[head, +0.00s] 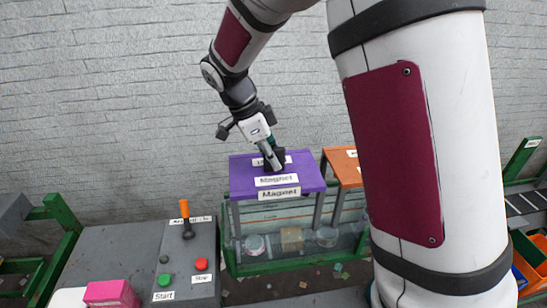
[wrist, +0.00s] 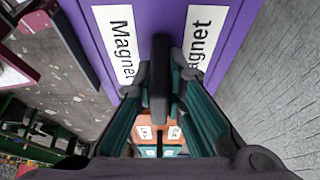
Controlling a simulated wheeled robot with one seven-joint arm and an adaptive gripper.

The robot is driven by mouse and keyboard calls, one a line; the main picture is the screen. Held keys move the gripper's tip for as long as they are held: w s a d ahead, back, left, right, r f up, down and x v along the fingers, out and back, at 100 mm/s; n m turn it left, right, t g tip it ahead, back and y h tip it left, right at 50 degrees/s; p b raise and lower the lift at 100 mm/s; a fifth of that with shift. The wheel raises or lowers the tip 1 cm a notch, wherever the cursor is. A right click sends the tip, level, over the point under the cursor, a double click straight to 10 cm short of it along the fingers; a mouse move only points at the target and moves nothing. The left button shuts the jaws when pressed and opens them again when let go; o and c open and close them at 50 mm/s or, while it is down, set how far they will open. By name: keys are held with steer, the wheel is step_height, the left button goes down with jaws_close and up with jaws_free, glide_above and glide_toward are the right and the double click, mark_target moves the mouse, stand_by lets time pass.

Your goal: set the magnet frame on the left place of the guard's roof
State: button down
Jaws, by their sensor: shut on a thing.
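The magnet frame (head: 240,178) is a purple plate with white "Magnet" labels, at the left over the guard (head: 229,250). My gripper (head: 271,157) is above the plate, shut on its dark upright handle. In the wrist view the purple plate (wrist: 163,14) fills the top, and the black handle (wrist: 160,85) stands between the fingers. The guard is a green-edged, clear-walled box. Grey posts show below the purple plate. I cannot tell whether the frame rests on the roof or hangs just above it.
An orange frame (head: 340,168) stands close on the right, partly hidden by my arm. A control box (head: 187,262) with a lever and buttons is at left, beside a pink block (head: 111,293). A brick wall is behind.

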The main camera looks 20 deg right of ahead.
steer(key=c, duration=1.7)
jaws_free()
steer(key=shift+o, duration=0.2)
steer(key=s+b+v, duration=0.1)
steer(key=b+v, duration=0.1)
steer(key=v, duration=1)
steer(key=s+d+n+t+y, duration=0.2)
steer(key=s+n+t, duration=0.1)
steer(key=s+n, duration=0.7)
steer(key=s+d+n+t+y, duration=0.2)
steer(key=s+n+t, duration=0.1)
steer(key=s+n, duration=0.7)
steer(key=shift+s+d, duration=0.25)
steer(key=shift+s, duration=0.2)
